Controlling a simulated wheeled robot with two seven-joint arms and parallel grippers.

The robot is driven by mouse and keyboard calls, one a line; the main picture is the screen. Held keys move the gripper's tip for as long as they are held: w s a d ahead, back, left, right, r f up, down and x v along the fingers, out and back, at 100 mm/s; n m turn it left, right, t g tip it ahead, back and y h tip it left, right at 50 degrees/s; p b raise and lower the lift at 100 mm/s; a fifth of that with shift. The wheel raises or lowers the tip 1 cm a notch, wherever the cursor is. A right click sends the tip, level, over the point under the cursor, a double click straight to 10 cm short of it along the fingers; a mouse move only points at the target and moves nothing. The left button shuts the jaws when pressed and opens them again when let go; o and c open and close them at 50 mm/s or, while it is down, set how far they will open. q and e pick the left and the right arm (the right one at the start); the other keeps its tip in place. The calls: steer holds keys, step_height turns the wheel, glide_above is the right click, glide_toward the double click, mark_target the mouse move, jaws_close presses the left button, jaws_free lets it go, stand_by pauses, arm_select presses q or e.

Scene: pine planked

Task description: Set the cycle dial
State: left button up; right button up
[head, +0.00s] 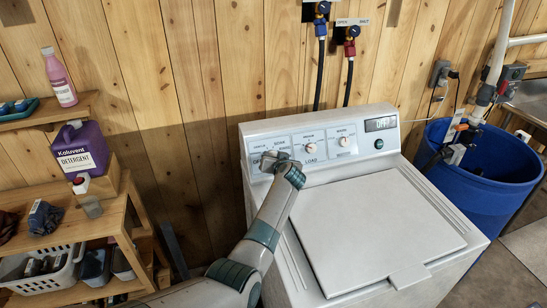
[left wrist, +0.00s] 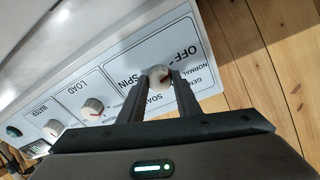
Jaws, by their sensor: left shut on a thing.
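The washing machine (head: 370,230) stands against the wall, its control panel raised at the back. The cycle dial (left wrist: 158,74) is a round light knob with a red mark, on a white plate with words such as OFF, SPIN, SOAK and NORMAL. My left gripper (left wrist: 160,84) is shut on it, one finger on each side. In the head view my left gripper (head: 270,162) covers the dial. The load knob (head: 310,148) and water knob (head: 343,142) sit to its right. The display (head: 380,124) appears to read OFF. My right gripper is not in view.
A wooden shelf (head: 60,238) at the left holds a purple detergent jug (head: 82,150) and a white basket (head: 40,272). A blue barrel (head: 490,170) stands right of the machine. Hoses with blue and red taps hang behind it. The lid (head: 380,225) is closed and bare.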

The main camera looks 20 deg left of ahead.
arm_select(q)
steer(key=shift+r+m+p, duration=0.25)
steer(key=shift+m+p, duration=0.2)
steer(key=shift+m, duration=0.75)
steer(key=m+p, duration=0.2)
steer(key=m, duration=0.2)
steer(key=shift+a+r+m+h, duration=0.1)
steer(key=shift+m+h, duration=0.2)
steer(key=m+p, duration=0.1)
steer(key=m, duration=0.2)
steer(key=shift+w+m+g, duration=0.1)
steer(key=shift+m+g, duration=0.3)
steer(key=m, duration=0.2)
steer(key=shift+m, duration=0.3)
steer(key=m, duration=0.4)
steer(key=shift+g, duration=0.3)
steer(key=m, duration=0.3)
steer(key=shift+m, duration=0.4)
steer(key=shift+m+g, duration=0.4)
steer(key=shift+m, duration=1.3)
